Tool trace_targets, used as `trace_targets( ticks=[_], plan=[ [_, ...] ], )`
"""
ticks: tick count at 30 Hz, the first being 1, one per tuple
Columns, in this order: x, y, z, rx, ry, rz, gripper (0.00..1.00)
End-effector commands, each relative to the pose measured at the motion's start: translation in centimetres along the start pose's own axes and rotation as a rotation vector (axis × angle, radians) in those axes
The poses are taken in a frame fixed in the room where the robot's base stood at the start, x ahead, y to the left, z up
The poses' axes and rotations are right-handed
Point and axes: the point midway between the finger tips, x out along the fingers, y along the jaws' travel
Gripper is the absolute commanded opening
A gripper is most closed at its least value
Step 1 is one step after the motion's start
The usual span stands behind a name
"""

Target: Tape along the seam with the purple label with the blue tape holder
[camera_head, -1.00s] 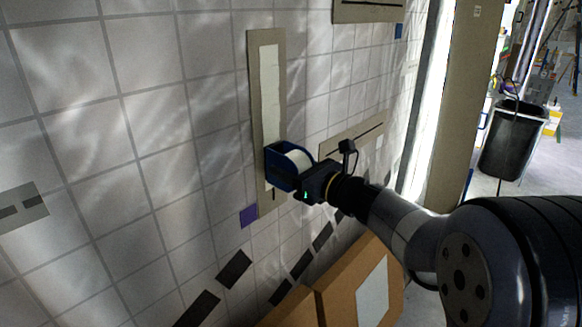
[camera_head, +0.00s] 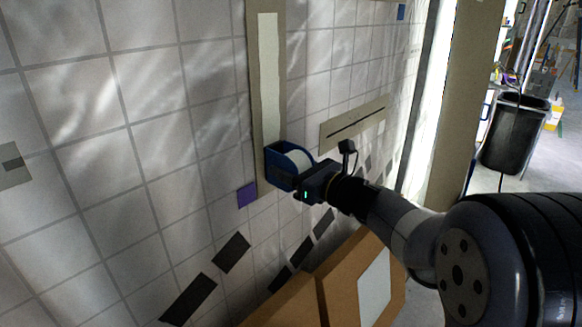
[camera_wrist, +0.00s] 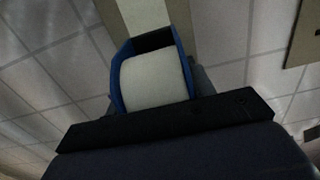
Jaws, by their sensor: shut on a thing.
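My gripper (camera_head: 306,184) is shut on the blue tape holder (camera_head: 280,167), which carries a white tape roll (camera_head: 297,160). The holder is at the lower end of an upright beige seam panel (camera_head: 253,60) on the tiled wall. The purple label (camera_head: 246,195) is just left of the panel's lower end. A white tape strip (camera_head: 268,70) runs down the panel to the holder. In the wrist view the holder (camera_wrist: 116,78) and its roll (camera_wrist: 153,80) lie in front of the strip (camera_wrist: 145,14). Contact between holder and panel is hidden.
A beige panel with a dark seam (camera_head: 353,122) is to the right, and a blue label (camera_head: 401,12) is higher up. Dark rectangles (camera_head: 232,253) mark the lower wall. Brown boxes (camera_head: 338,275) stand below my arm. A black bin (camera_head: 513,135) is far right.

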Motion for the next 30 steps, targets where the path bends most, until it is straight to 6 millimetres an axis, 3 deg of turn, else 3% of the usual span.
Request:
trace_targets(
  ticks=[4,13,22,30],
  plan=[
    [0.1,0.0,-1.8,0.000,-0.001,0.001,0.26],
    [0.2,0.0,-2.9,0.000,-0.001,0.001,0.26],
    [0.1,0.0,-5.6,0.000,0.000,0.000,0.26],
    [0.0,0.0,-5.8,-0.001,-0.001,0.000,0.26]
  ],
)
